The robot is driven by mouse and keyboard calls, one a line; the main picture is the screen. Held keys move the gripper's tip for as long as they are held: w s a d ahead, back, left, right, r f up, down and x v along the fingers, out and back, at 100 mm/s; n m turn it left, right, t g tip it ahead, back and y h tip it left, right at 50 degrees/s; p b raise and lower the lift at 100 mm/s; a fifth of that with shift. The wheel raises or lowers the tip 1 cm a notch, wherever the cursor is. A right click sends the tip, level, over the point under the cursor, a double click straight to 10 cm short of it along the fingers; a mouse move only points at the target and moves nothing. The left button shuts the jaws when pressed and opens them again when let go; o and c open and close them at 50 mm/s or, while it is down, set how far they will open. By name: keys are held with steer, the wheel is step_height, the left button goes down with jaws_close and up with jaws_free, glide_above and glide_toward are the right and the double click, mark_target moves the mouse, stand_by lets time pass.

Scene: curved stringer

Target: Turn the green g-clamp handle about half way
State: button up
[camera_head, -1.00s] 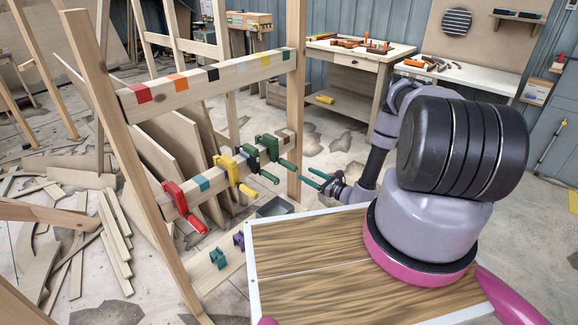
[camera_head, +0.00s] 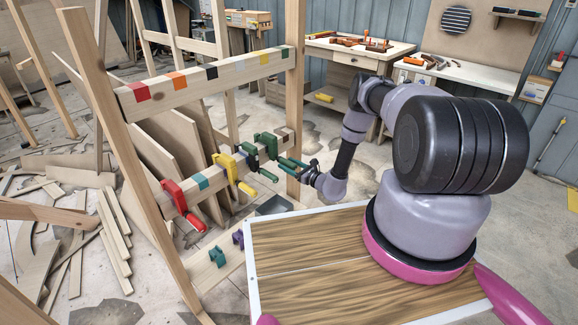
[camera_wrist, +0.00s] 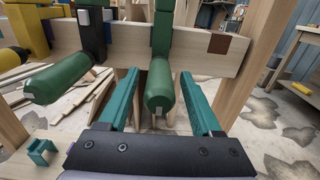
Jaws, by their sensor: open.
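The green g-clamp (camera_head: 266,143) is fixed on the middle wooden rail near the right post; its body also shows in the wrist view (camera_wrist: 162,30). Its green handle (camera_wrist: 159,88) points toward the wrist camera. My gripper (camera_wrist: 158,75) is open, with one teal finger on each side of this handle and a visible gap on both sides. In the head view my gripper (camera_head: 293,164) is at the rail's right end, partly overlapping the handle. A second green handle (camera_wrist: 58,80) lies left of the fingers, below a dark clamp (camera_wrist: 93,25).
A yellow clamp (camera_head: 228,166) and a red clamp (camera_head: 181,203) sit farther left on the rail. The right post (camera_wrist: 255,70) stands close to the right finger. Small teal (camera_head: 217,257) and purple clips (camera_head: 238,240) are on the lower rail.

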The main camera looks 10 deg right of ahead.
jaws_close()
steer(key=m, duration=0.4)
steer(key=shift+m, duration=0.3)
steer(key=m, duration=0.9)
steer(key=shift+m, duration=2.1)
steer(key=shift+s, duration=0.1)
